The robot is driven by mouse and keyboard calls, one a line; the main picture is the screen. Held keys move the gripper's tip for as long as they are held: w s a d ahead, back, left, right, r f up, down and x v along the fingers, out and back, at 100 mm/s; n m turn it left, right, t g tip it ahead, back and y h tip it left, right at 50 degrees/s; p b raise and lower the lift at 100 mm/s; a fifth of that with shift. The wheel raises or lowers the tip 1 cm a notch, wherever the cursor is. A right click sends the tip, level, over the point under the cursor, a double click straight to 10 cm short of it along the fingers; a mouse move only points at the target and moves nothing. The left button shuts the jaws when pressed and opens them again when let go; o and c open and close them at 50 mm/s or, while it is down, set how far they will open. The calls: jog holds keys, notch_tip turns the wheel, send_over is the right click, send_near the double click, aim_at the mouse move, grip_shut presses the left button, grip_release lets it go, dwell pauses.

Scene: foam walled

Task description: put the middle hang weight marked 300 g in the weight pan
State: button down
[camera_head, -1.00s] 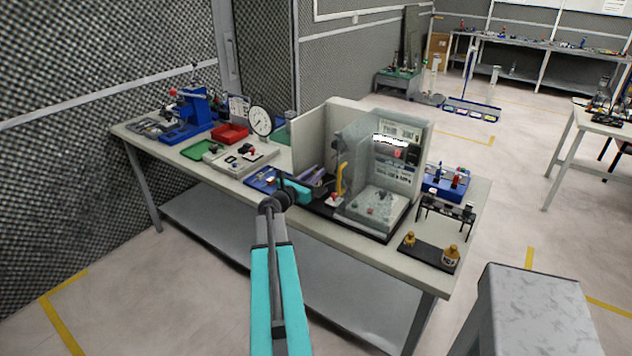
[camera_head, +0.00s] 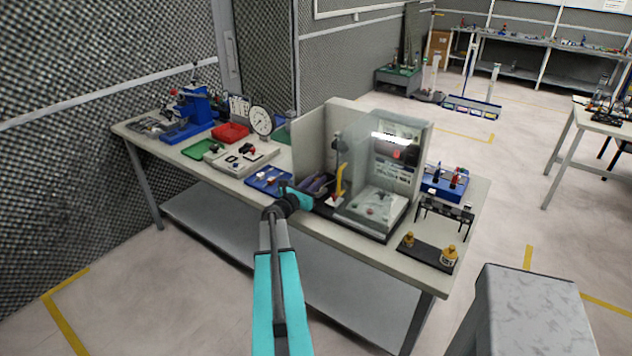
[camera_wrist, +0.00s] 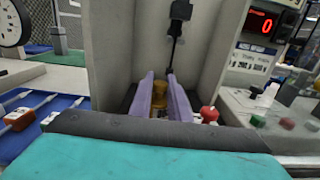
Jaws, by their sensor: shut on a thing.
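My gripper (camera_wrist: 164,84) has purple fingers that are shut on a small brass weight (camera_wrist: 160,93), largely hidden between them; its mark cannot be read. In the head view my gripper (camera_head: 318,184) is above the bench, at the left part of the open-fronted enclosure. Two other brass weights, a small one (camera_head: 408,240) and a larger one (camera_head: 449,255), stand at the ends of a black tray (camera_head: 428,251), with an empty gap between them. A dark hanging rod (camera_wrist: 174,45) shows just beyond the fingertips. I cannot make out the weight pan.
Grey enclosure walls (camera_wrist: 115,55) stand close left and behind the fingers. A red-knobbed part (camera_wrist: 209,114) is just right of them. A clear case (camera_head: 372,190) stands to the right, and a blue tray (camera_head: 268,180) to the left. A display (camera_wrist: 262,24) reads 0.

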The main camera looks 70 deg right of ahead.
jog(key=shift+f, duration=0.1)
jog(key=c, duration=1.7)
grip_release()
jog(key=shift+o, duration=0.2)
jog(key=shift+r, duration=0.2)
jog(key=shift+w+a+f+b, duration=0.15)
jog(key=shift+a+b, duration=0.2)
jog(key=shift+a, duration=0.3)
jog(key=shift+b+v, duration=1.9)
jog(key=shift+v, duration=3.45)
